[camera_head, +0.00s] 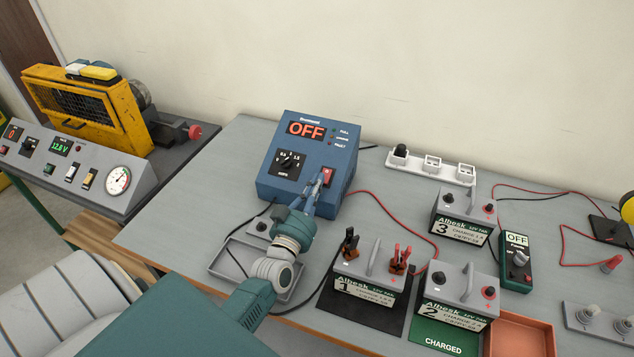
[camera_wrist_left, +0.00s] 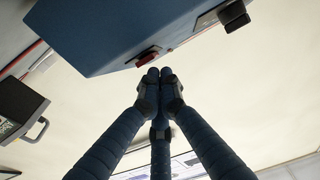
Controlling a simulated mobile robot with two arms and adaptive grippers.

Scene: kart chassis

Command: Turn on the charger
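The charger (camera_head: 279,181) is a blue box at the back middle of the table. Its display (camera_head: 306,129) reads OFF in red. A red rocker switch (camera_head: 327,174) sits low at the right of its front, beside a black dial (camera_head: 289,163). The charger's blue body (camera_wrist_left: 110,30) and the red switch (camera_wrist_left: 148,57) also show in the left wrist view. My left gripper (camera_head: 323,180) is at the switch, its fingertips (camera_wrist_left: 159,74) together and empty. The tips are very close to the switch; I cannot tell whether they touch. My right gripper is not in view.
Battery 1 (camera_head: 368,287) carries black and red clamps. Battery 2 (camera_head: 455,313) stands at a green CHARGED mat (camera_head: 440,338), battery 3 (camera_head: 462,229) behind. A grey tray (camera_head: 225,262) lies under my left arm. A power strip (camera_head: 432,168) and multimeter (camera_head: 516,266) lie right.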

